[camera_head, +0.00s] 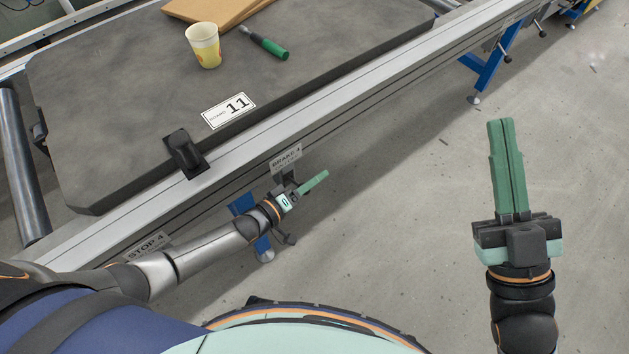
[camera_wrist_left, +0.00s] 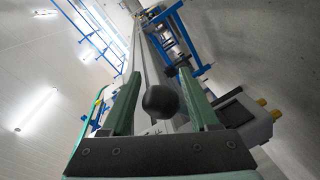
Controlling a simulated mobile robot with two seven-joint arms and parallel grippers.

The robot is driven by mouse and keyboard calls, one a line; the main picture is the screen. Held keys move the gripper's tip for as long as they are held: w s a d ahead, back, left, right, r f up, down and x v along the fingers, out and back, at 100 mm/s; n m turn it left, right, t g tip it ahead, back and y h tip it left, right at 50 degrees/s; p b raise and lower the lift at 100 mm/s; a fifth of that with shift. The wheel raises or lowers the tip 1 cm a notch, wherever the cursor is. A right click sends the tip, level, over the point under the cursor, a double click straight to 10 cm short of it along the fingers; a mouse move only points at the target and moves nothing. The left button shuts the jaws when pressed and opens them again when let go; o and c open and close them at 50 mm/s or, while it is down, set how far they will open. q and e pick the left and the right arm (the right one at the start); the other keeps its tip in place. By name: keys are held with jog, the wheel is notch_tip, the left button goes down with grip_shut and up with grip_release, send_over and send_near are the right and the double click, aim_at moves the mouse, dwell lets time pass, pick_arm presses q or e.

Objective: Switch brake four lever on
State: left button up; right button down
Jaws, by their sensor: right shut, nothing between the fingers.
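The "BRAKE 4" label (camera_head: 286,160) is on the side of the conveyor rail. My left gripper (camera_head: 314,182) is just below and right of that label, beside the rail. In the left wrist view its two green fingers (camera_wrist_left: 160,95) are apart, with a round black knob (camera_wrist_left: 160,101) between them. A gap seems to show on each side of the knob. The lever's shaft is hidden behind the knob, so I cannot tell its position. My right gripper (camera_head: 505,124) is shut and empty, over the open floor at the right.
A dark board marked 11 (camera_head: 330,55) lies on the conveyor, with a yellow cup (camera_head: 203,46) and a green-handled tool (camera_head: 265,43) on it. A "STOP 4" label (camera_head: 146,246) is on the rail at lower left. The floor (camera_head: 400,190) right of the rail is clear.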

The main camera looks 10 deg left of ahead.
pick_arm(q)
jog(key=shift+o, duration=0.3)
jog(key=shift+w+a+r, duration=0.15)
jog(key=shift+a, duration=0.05)
jog(key=p+v, duration=0.3)
jog(key=v, duration=0.9)
jog(key=shift+s, duration=0.3)
pick_arm(e)
jog(key=w+f+m+g+h, duration=0.1)
jog(key=f+m+g+h, duration=0.1)
jog(key=f, duration=0.7)
jog(key=w+d+f+m+g+h, duration=0.1)
jog(key=w+f+m+g+h, duration=0.1)
jog(key=f, duration=0.7)
jog(key=shift+w+d+f+m+g+h, duration=0.25)
jog(key=shift+m+g+h, duration=0.55)
jog(key=shift+g+h, duration=0.5)
